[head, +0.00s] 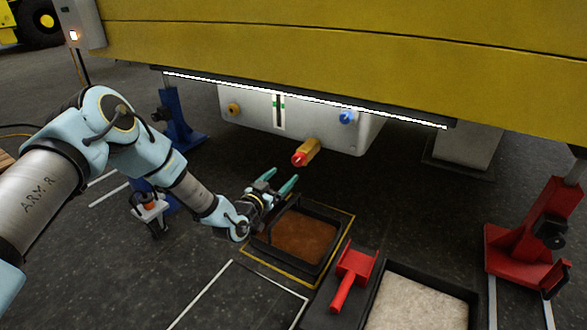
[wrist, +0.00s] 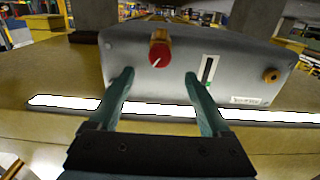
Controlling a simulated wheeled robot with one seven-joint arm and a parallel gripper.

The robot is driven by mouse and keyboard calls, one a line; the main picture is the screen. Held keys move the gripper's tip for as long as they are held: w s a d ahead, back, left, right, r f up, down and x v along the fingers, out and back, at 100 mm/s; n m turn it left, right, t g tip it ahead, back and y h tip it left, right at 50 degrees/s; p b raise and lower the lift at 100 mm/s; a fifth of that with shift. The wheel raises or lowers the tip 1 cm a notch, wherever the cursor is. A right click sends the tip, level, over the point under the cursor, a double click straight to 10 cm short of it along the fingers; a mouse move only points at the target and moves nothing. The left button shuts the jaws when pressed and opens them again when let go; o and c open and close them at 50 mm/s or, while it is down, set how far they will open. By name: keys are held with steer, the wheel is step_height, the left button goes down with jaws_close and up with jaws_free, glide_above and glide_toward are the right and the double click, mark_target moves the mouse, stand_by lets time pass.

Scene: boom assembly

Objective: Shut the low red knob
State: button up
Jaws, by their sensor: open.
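The low red knob (head: 299,159) sits on the end of a brass valve stem (head: 310,147) below the grey tank (head: 240,102) under the yellow boom. In the wrist view, which looks upside down, the red knob (wrist: 159,56) faces me with a pale line on its face. My gripper (head: 279,181) is open and empty, its two teal fingers pointing toward the knob from below left. In the wrist view my gripper (wrist: 159,76) has its fingers spread to either side of the knob, and the knob appears beyond the tips, apart from them.
The tank also carries an amber knob (head: 233,109), a blue knob (head: 346,117) and a sight gauge (head: 279,112). A lit strip (head: 300,98) runs along the boom's lower edge.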

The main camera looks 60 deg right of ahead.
mark_target(296, 163)
steer(key=d+b, duration=0.2)
steer(key=d, duration=0.7)
steer(key=shift+b, duration=0.35)
steer(key=shift+c, duration=0.2)
jaws_close()
